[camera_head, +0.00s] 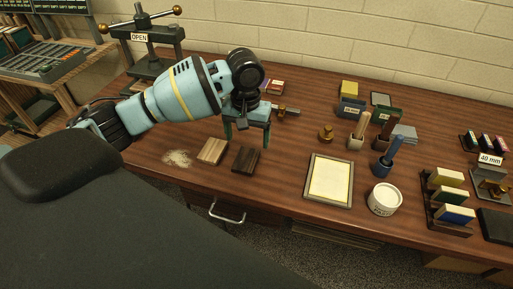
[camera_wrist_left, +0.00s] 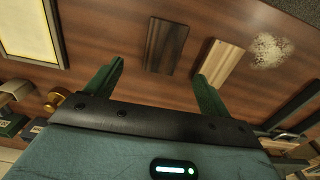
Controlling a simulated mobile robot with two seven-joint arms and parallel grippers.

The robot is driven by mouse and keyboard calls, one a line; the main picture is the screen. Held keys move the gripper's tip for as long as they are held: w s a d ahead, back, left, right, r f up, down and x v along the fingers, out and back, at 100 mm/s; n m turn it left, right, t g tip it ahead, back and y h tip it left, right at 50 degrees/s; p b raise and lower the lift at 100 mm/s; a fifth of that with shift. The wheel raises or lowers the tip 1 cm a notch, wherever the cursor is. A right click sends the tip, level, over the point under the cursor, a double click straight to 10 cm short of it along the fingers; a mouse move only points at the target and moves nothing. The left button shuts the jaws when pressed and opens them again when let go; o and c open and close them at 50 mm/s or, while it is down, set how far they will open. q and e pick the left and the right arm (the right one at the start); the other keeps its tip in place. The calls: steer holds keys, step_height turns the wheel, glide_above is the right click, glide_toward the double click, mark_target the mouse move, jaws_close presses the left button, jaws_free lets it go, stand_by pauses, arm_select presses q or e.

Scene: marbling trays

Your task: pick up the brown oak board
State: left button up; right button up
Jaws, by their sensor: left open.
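Two small wooden boards lie side by side on the table. The dark brown board (camera_head: 245,160) is the browner one and fits the brown oak board; it also shows in the left wrist view (camera_wrist_left: 167,46). The pale tan board (camera_head: 212,151) lies just left of it in the head view, and right of it in the left wrist view (camera_wrist_left: 222,61). My left gripper (camera_head: 247,140) is open and empty, its green fingers pointing down just behind and above the dark board. In the left wrist view its fingertips (camera_wrist_left: 159,68) are spread wider than that board. My right gripper is not in view.
A pale powder patch (camera_head: 177,158) lies left of the boards. A framed cream tray (camera_head: 329,181) and a white tub (camera_head: 384,199) stand to the right. A press (camera_head: 150,45) marked OPEN stands behind left. The table's front edge is close to the boards.

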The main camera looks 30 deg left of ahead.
mark_target(247, 158)
arm_select(q)
steer(key=shift+w, duration=0.25)
steer(key=shift+s+f, duration=0.3)
steer(key=shift+s, duration=0.05)
steer(key=shift+f, duration=0.85)
steer(key=shift+w+a+f, duration=0.1)
steer(key=shift+w+f, duration=0.05)
steer(key=shift+f, duration=0.35)
step_height(247, 158, down, 4)
steer(key=shift+a+f+b, duration=0.15)
steer(key=shift+f+b, duration=0.05)
steer(key=shift+b, duration=0.15)
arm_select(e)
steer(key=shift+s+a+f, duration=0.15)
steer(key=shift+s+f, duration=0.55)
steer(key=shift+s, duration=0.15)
